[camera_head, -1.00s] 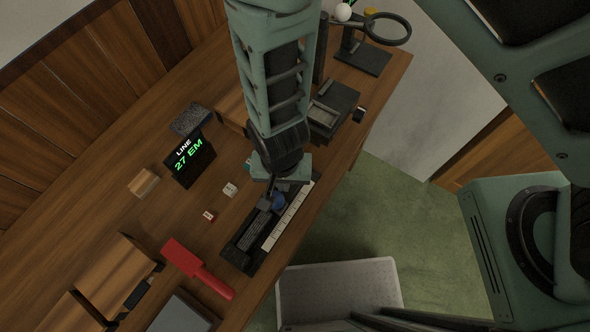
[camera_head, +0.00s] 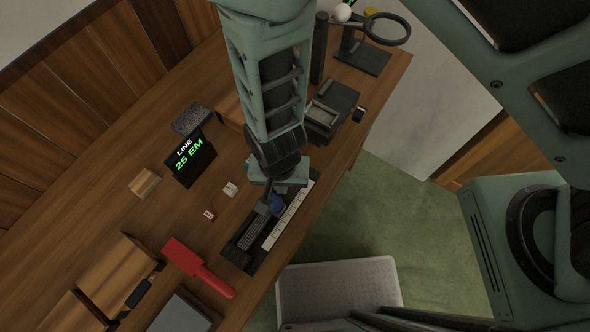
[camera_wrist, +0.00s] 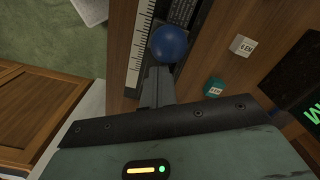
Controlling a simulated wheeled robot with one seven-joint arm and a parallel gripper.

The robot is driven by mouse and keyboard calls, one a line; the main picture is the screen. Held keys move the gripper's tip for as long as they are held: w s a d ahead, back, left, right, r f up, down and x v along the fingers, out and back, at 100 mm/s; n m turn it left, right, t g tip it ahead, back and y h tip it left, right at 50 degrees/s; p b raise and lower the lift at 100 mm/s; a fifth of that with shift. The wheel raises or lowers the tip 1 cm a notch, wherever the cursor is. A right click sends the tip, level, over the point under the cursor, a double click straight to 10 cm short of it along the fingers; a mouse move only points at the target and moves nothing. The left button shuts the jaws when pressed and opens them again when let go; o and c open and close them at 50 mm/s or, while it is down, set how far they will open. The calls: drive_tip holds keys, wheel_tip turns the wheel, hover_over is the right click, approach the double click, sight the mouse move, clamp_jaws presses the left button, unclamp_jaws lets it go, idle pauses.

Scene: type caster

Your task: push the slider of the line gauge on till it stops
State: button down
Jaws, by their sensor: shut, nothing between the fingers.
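The line gauge (camera_head: 245,249) is a dark bed with a white ruled scale (camera_head: 283,222), lying on the wooden bench near its front edge. Its slider carries a blue knob (camera_head: 276,203), which also shows large in the wrist view (camera_wrist: 169,43). My gripper (camera_head: 268,200) is shut and empty, low over the gauge. In the wrist view its fingertips (camera_wrist: 158,72) are right at the knob's near side, apparently touching it. The far end of the gauge is partly hidden by my arm.
Small blocks stand beside the gauge: a white one (camera_head: 230,189), a red-marked one (camera_head: 209,215) and a teal one (camera_wrist: 214,87). A red tool (camera_head: 198,268) and wooden cases (camera_head: 115,273) lie at lower left. A dark device (camera_head: 331,110) stands beyond my arm.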

drive_tip(key=shift+s+a, duration=0.1)
drive_tip(key=shift+s, duration=0.05)
drive_tip(key=shift+s+a, duration=0.15)
drive_tip(key=shift+s, duration=0.1)
